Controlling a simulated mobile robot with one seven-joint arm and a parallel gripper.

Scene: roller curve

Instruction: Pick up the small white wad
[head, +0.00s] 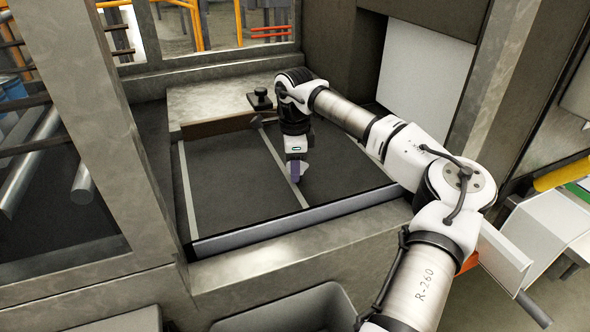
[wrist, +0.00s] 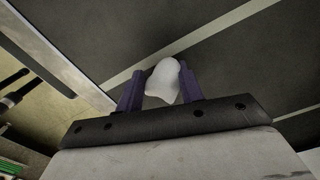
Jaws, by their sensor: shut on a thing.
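The small white wad (wrist: 163,82) shows in the wrist view between the two purple fingers of my gripper (wrist: 160,88). The fingers are shut on it, one on each side. In the head view my gripper (head: 299,172) points down over the dark belt, near a pale line. The wad cannot be made out there. How far the wad is from the belt is hard to tell.
The dark belt (head: 235,185) with pale lines lies inside a metal frame. A raised front edge (head: 290,225) closes it toward me. A black knob (head: 261,97) stands behind the belt. A grey bin (head: 290,310) is below the front ledge. The belt around my gripper is clear.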

